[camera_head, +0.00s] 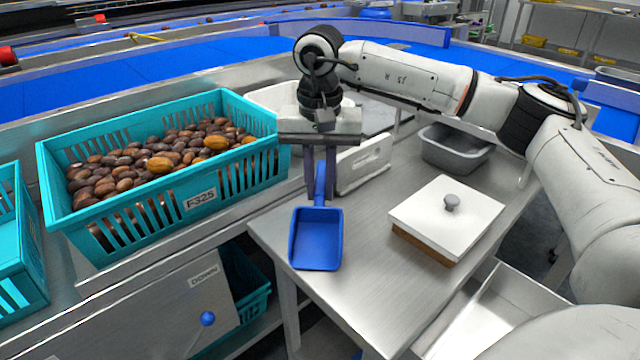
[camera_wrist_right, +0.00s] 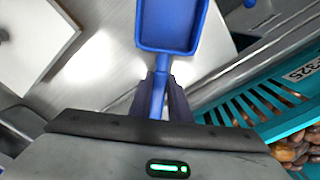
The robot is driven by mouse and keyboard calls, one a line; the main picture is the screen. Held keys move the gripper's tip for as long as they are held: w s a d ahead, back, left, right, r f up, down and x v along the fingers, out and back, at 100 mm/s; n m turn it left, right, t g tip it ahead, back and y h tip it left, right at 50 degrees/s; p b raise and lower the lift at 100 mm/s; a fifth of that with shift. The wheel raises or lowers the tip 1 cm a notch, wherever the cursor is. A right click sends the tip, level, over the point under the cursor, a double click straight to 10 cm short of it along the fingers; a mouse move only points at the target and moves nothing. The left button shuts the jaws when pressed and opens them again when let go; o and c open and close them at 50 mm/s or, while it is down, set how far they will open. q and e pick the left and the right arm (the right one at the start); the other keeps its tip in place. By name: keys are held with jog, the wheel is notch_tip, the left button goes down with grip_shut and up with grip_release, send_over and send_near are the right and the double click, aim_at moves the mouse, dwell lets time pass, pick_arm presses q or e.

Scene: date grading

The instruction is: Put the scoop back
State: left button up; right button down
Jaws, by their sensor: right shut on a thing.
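The blue scoop (camera_head: 316,240) is at the left edge of the steel side table, its pan toward the front and its handle pointing back. My right gripper (camera_head: 321,190) points down and is shut on the scoop's handle. In the right wrist view the scoop (camera_wrist_right: 172,25) extends away from between the fingers (camera_wrist_right: 160,95). I cannot tell whether the pan touches the table or hangs just above it. My left gripper is not in view.
A teal crate (camera_head: 150,215) of dates stands left of the scoop. The steel table (camera_head: 350,290) also holds a white-lidded box (camera_head: 447,215), a grey tub (camera_head: 455,155) and a white holder (camera_head: 363,165) behind the gripper. The table's front middle is clear.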

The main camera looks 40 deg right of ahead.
aim_at(319, 189)
jog(key=c, duration=1.7)
grip_release()
jog(key=shift+f, duration=0.1)
jog(key=shift+o, duration=0.2)
notch_tip(319, 189, up, 12)
jog(key=p, duration=0.2)
jog(key=shift+s+a, duration=0.15)
jog(key=shift+a, duration=0.05)
